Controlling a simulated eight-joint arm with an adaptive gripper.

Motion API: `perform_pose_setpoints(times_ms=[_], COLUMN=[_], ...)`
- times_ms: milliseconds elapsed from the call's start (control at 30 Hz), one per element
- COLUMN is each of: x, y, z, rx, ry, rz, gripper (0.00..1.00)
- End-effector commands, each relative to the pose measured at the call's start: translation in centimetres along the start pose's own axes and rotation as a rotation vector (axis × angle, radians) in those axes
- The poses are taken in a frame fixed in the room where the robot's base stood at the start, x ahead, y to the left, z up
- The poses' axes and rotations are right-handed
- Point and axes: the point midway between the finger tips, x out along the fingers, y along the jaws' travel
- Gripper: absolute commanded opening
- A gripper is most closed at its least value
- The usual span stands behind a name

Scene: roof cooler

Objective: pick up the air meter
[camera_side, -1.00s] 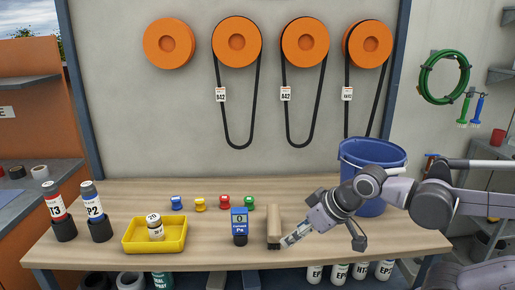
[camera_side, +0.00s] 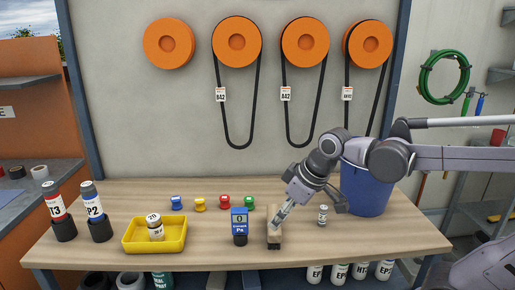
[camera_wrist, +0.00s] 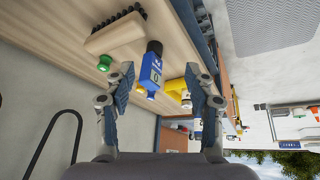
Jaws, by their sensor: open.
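The air meter (camera_side: 240,228) is a blue handheld unit with a dark base, its display reading 0. It stands upright on the bench, left of the wooden brush. My gripper (camera_side: 279,221) is right of the meter, pointing down and left, at or just above the brush; I cannot tell whether it touches. In the wrist view my gripper (camera_wrist: 160,88) is open, its two fingers apart with nothing held. The meter (camera_wrist: 152,68) shows between the fingers, farther off.
The wooden brush (camera_side: 275,239) lies close to the meter's right. Colored spools (camera_side: 224,201) sit behind it. A yellow tray (camera_side: 136,247) with a jar is left. A small can (camera_side: 323,215) and blue bucket (camera_side: 366,197) stand right. Bench between tray and meter is clear.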

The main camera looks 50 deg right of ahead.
Motion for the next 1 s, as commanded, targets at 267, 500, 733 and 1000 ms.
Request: perform_pose_setpoints(times_ms=[267,500,733,1000], x=[1.6,4.6,7.0,9.2], y=[1.6,2.8,3.6,3.4], z=[-5.9,-9.9,-11.7,-11.3], rx=[-0.222,-0.41,-0.526,-0.552], ry=[-0.144,-0.248,-0.303,-0.314], rz=[-0.073,-0.165,-0.234,-0.25], gripper=[0.55,0.55,0.55,0.55])
